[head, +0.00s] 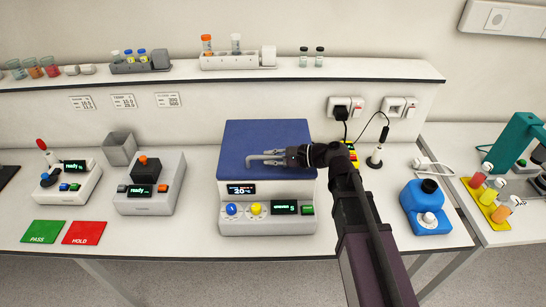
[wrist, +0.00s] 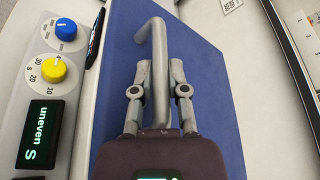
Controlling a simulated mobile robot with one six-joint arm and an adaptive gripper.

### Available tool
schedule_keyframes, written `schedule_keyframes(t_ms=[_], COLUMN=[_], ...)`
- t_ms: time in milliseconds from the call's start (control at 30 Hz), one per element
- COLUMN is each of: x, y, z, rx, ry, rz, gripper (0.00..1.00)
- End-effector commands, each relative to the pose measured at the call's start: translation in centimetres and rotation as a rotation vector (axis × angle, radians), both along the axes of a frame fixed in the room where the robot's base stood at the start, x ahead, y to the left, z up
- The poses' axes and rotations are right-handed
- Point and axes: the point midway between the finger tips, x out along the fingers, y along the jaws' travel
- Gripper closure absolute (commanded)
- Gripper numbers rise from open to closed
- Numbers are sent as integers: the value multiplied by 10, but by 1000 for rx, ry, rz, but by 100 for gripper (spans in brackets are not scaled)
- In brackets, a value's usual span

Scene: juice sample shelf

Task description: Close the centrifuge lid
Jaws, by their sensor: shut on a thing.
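The centrifuge (head: 268,222) stands on the bench, a white box with a blue lid (head: 262,133) on top. The lid appears to lie flat over the housing, and no opening shows. A grey bent bar handle (head: 262,157) is on the lid, and it also shows in the wrist view (wrist: 159,45). My gripper (head: 283,157) reaches in from the right, low over the lid, with its fingers on both sides of the handle. In the wrist view my gripper (wrist: 161,78) is shut on the handle's straight part. The small front display (wrist: 47,135) reads "uneven S".
On the left stand a grey device (head: 150,184) and a white device (head: 67,185), with green (head: 44,231) and red (head: 87,232) mats. A blue device (head: 426,207) stands at the right. A shelf (head: 200,75) with tube racks runs behind.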

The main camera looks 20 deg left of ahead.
Motion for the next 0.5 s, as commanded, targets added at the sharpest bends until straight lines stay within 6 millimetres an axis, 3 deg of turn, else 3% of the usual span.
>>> schedule_keyframes(t_ms=[500], x=[-3], y=[-2], z=[-8], rx=[-6], ry=[0], rz=[6], gripper=[100])
